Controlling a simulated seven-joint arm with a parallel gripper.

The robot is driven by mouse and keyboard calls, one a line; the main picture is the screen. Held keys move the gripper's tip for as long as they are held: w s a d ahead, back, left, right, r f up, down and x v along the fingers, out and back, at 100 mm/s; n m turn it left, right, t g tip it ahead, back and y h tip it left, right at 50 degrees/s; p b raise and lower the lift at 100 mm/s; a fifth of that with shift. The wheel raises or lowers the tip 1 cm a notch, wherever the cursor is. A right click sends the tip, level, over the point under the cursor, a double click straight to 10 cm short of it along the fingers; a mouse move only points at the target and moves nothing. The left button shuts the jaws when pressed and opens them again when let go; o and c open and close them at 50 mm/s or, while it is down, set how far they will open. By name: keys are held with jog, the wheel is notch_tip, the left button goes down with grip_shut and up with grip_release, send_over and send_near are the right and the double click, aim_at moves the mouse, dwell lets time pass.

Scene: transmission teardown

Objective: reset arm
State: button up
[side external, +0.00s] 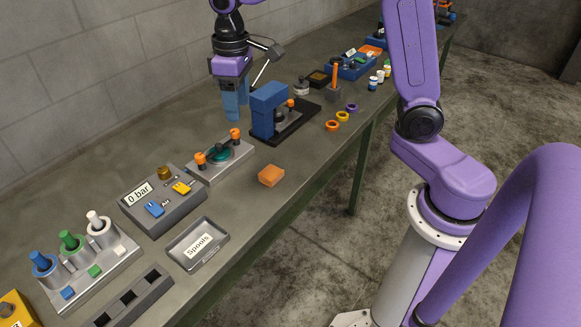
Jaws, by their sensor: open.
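My gripper (235,108) has blue fingers that point down over the bench, just left of a blue press-like frame (268,108) on a black base. It holds nothing that I can see. The fingers look close to that frame, and I cannot tell whether they touch it. My purple arm comes in from the top of the picture.
The long green-grey bench (290,210) carries a "0 bar" box (160,203), a Spools tray (197,245), an orange block (271,175), a fixture with orange knobs (220,160) and rings (332,126). A block wall (70,90) runs behind it.

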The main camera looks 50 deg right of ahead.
jog(key=s+d+f+n, duration=0.2)
jog(key=s+n, duration=0.1)
jog(key=s, duration=1.1)
jog(key=s+d+f+n, duration=0.1)
jog(key=s+n, duration=0.3)
jog(key=s, duration=1)
jog(key=shift+d+f, duration=0.35)
jog(key=shift+d, duration=0.5)
